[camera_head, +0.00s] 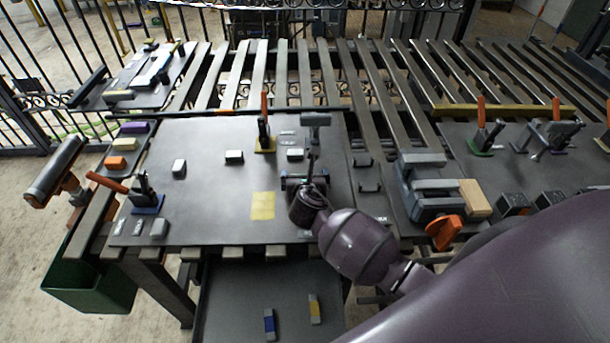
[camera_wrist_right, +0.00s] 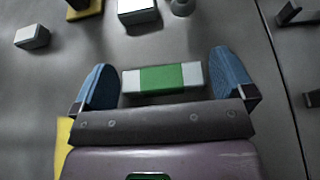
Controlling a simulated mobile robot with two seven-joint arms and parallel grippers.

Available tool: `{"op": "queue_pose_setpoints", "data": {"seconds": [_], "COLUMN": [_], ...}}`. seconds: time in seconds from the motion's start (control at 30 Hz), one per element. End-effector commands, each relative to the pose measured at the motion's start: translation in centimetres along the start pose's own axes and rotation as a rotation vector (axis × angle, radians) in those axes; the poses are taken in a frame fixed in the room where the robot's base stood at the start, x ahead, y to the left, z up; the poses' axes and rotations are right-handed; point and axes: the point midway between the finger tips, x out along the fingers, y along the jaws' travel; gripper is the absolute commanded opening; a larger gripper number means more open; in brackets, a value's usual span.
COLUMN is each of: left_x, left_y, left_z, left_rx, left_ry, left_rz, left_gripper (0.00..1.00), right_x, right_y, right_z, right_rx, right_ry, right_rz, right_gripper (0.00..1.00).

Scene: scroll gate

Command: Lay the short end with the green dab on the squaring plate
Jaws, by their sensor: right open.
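The short end with the green dab (camera_wrist_right: 160,79) is a pale grey block with a green band, lying on a dark flat surface in the right wrist view. My right gripper (camera_wrist_right: 163,77) is open, with one blue finger at each end of the block and small gaps showing. In the head view my right gripper (camera_head: 304,182) is over the right part of the large dark plate (camera_head: 215,205) and hides most of the block. I cannot tell for certain which surface is the squaring plate. My left gripper is not in view.
A yellow patch (camera_head: 262,206) lies left of my gripper. Upright clamps with orange handles (camera_head: 264,130) and small pale blocks (camera_head: 179,167) stand around the plate. A grey vise (camera_head: 428,190) is at right. A lower tray (camera_head: 235,290) holds blue-banded (camera_head: 269,324) and yellow-banded (camera_head: 314,309) blocks.

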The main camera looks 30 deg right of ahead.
Motion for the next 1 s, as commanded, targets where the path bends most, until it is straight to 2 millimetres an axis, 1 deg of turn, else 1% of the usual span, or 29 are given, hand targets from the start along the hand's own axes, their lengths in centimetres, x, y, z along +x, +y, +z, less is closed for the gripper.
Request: {"op": "queue_pose_setpoints", "data": {"seconds": [0.17,0.4,0.53,0.6,0.73,1.0], "left_x": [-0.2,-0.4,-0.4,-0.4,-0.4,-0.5], "left_y": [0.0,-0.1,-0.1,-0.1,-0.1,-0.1], "left_z": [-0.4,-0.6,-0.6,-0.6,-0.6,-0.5], "left_rx": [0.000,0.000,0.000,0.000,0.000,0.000], "left_ry": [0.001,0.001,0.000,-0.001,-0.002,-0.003], "left_rz": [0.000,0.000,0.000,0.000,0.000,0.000], "left_gripper": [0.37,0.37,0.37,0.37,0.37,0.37], "right_x": [-2.5,-7.0,-8.8,-9.5,-10.2,-10.4], "right_y": [0.0,0.0,0.0,0.0,0.0,0.0], "right_z": [0.1,0.1,0.0,0.1,0.1,0.1], "right_rx": [0.001,0.001,0.000,0.000,0.000,0.000], "right_ry": [0.000,-0.001,0.000,-0.001,-0.002,-0.002], "right_rz": [0.001,0.002,0.002,0.001,0.000,0.000], "right_gripper": [1.00,1.00,1.00,1.00,1.00,1.00]}}
